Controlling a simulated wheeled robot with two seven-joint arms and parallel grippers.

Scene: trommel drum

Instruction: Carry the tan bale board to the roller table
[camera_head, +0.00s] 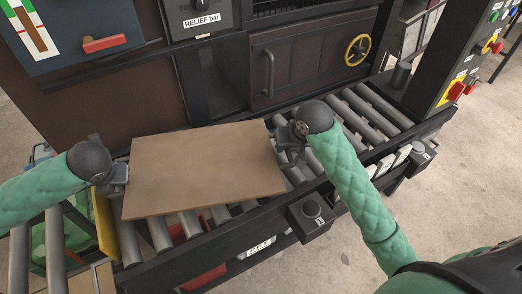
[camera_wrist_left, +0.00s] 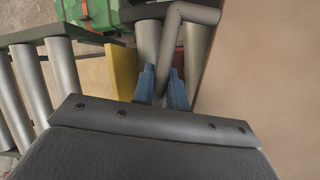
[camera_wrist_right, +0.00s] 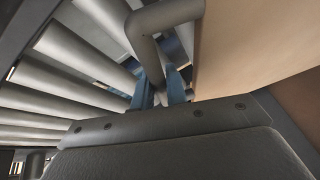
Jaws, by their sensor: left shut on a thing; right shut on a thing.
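The tan bale board (camera_head: 205,168) is a flat rectangular panel over the roller table (camera_head: 150,234), roughly level, with grey rollers showing around it. I cannot tell whether it touches the rollers. My left gripper (camera_head: 118,178) is at the board's left end. In the left wrist view its blue fingers (camera_wrist_left: 162,88) are shut on a grey bent handle (camera_wrist_left: 172,45) beside the board (camera_wrist_left: 268,70). My right gripper (camera_head: 293,147) is at the board's right end. In the right wrist view its blue fingers (camera_wrist_right: 160,92) are shut on a similar grey handle (camera_wrist_right: 150,40) beside the board (camera_wrist_right: 245,45).
A brown machine with a door and yellow handwheel (camera_head: 358,50) stands behind the rollers. A grey box with a round button (camera_head: 311,212) sits on the front rail. A yellow plate (camera_head: 106,222) stands at the left. Bare rollers (camera_head: 365,115) extend to the right.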

